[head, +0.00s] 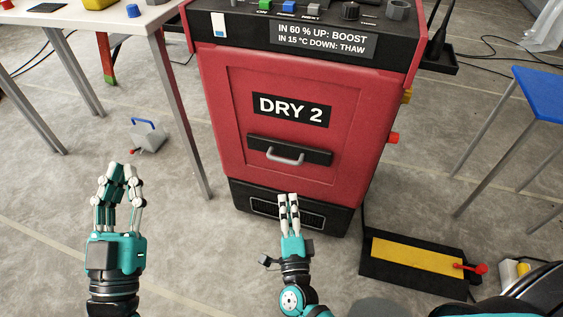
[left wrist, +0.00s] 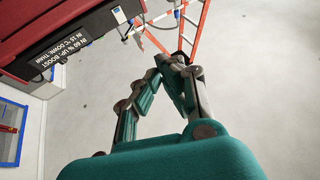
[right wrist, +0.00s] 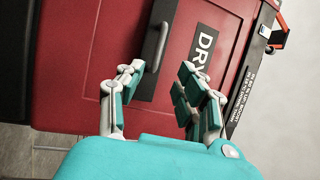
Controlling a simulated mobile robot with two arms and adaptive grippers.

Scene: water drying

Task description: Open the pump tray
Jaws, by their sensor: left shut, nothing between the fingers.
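A red machine labelled DRY 2 (head: 235,85) stands in the middle of the head view. Its closed front panel carries a grey handle (head: 284,159) on a black plate. Below is a black base with a grille (head: 262,211). No part is labelled pump tray, so I cannot tell which part it is. My right gripper (head: 289,197) is open and empty, in front of the machine's lower part, apart from the handle. In the right wrist view the handle (right wrist: 154,48) shows beyond the spread fingers. My left gripper (head: 122,166) is shut and empty, left of the machine.
A white table (head: 95,25) stands at the left and a blue-topped table (head: 540,92) at the right. A black and yellow floor box (head: 418,254) with a red lever lies right of the machine. A small grey box (head: 148,136) lies on the floor at left.

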